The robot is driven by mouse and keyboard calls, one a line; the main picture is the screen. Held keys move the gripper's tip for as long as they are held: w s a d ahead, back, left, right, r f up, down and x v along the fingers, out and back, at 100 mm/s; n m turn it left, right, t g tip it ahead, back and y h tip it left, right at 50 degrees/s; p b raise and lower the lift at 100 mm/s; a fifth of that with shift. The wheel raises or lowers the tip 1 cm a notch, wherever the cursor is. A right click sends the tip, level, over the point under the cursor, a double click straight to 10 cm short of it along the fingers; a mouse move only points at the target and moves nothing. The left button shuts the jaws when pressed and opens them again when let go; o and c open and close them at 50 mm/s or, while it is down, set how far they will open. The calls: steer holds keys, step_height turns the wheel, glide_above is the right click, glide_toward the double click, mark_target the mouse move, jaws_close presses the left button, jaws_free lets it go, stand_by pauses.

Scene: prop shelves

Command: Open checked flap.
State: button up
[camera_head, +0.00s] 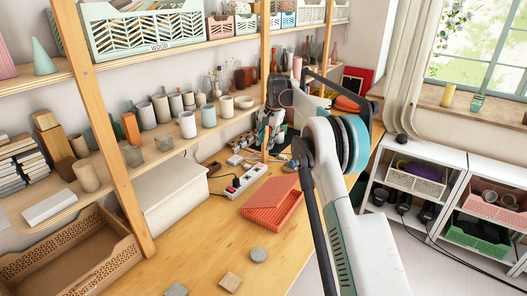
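A coral-red box (289,219) with a fine checked pattern lies on the wooden table, left of my arm. Its flat coral flap (268,192) lies over the top at a slight slant, and a gap shows along the right side. My arm comes in from the lower right and bends at a big joint in the middle of the view. My gripper (268,140) appears to be the dark and grey part behind the box, near the shelf post, apart from the flap. Its fingers are too small and cluttered to make out.
A white power strip (245,180) lies just behind the box. Grey stone pieces (258,255) lie in front of it. Wooden shelves with cups and crates stand at the left, with a brown basket (65,262) below. The table's front middle is mostly clear.

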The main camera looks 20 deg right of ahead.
steer(key=shift+v, duration=1.7)
